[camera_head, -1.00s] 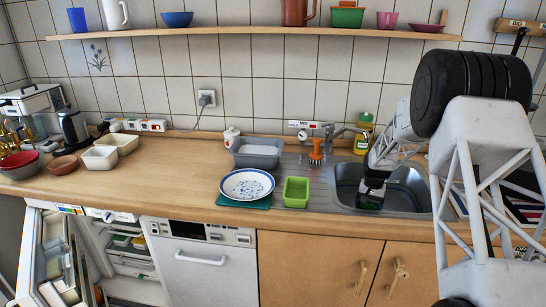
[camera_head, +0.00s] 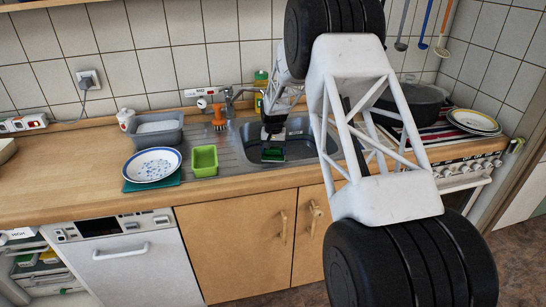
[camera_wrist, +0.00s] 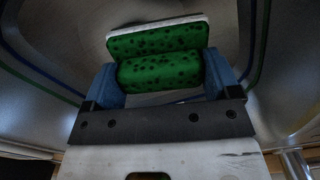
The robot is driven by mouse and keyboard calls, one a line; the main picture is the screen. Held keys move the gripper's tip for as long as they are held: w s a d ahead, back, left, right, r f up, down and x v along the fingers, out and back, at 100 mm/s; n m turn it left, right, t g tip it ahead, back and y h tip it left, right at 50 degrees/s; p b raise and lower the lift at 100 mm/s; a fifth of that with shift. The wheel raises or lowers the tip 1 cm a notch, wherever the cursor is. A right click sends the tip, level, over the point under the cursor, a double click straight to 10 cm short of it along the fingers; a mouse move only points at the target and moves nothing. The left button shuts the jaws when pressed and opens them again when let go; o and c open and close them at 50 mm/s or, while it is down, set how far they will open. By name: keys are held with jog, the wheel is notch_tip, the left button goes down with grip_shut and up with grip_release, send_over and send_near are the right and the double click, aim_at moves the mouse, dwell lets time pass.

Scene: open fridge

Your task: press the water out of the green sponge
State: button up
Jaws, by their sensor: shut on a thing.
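The green sponge (camera_wrist: 160,42) fills the middle of the wrist view, with dark spots on its green face and a pale strip along its upper edge. It looks bulged and creased between the two blue fingers of my gripper (camera_wrist: 164,78). My gripper is shut on it. In the head view, my gripper (camera_head: 272,136) points down into the sink (camera_head: 318,152), and the green sponge (camera_head: 273,155) shows below it inside the basin. I cannot tell whether the sponge touches the basin floor. No water is visible coming from it.
The tap (camera_head: 232,97) stands behind the sink. An orange brush (camera_head: 219,118), a green tub (camera_head: 204,161), a grey basin (camera_head: 157,130) and a plate (camera_head: 153,164) sit to the left. A dark pot (camera_head: 412,106) stands on the stove at the right.

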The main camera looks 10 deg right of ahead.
jog(key=w+a+r, duration=0.4)
jog(key=r, duration=0.5)
jog(key=a+r, duration=0.3)
jog(key=a, duration=0.9)
jog(key=w+a+r, duration=0.1)
jog(key=a+r, duration=0.2)
jog(key=a, duration=0.9)
jog(key=shift+w+r, duration=0.3)
jog(key=shift+r, duration=0.05)
jog(key=shift+f, duration=0.15)
jog(key=shift+f, duration=2.95)
jog(key=shift+f, duration=0.75)
jog(key=shift+r, duration=0.2)
notch_tip(320, 180, up, 7)
dwell(0.4)
